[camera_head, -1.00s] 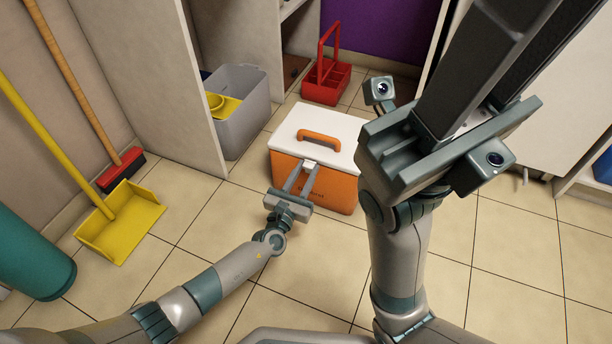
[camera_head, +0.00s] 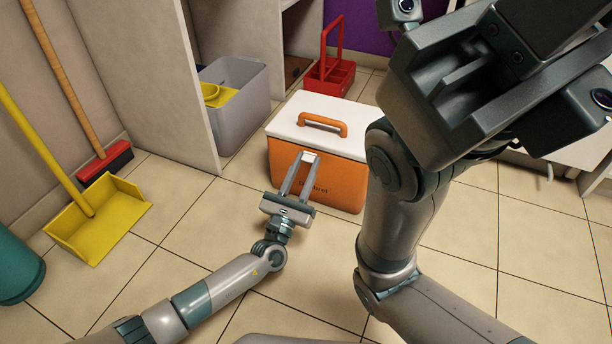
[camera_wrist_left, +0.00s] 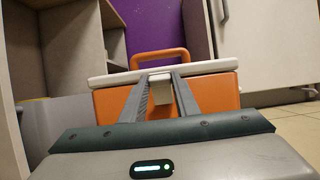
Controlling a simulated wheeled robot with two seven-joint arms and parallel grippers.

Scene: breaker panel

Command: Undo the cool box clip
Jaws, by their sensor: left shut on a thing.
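The cool box (camera_head: 340,184) is orange with a white lid (camera_head: 318,108) and an orange handle (camera_head: 322,124). It stands upright on the floor with the lid on. The small white clip (camera_head: 310,157) is on its front, just below the lid edge; it also shows in the left wrist view (camera_wrist_left: 159,91). My left gripper (camera_head: 302,166) reaches in from the front, its two fingers on either side of the clip and shut on it. My right gripper (camera_head: 485,80) is raised close to the camera at upper right; its fingertips are out of frame.
A grey bin (camera_head: 238,105) with yellow things inside stands behind left, a red caddy (camera_head: 330,76) behind. A yellow dustpan (camera_head: 98,220) and a red broom head (camera_head: 105,161) are at left. A white cabinet is at right. The floor in front is clear.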

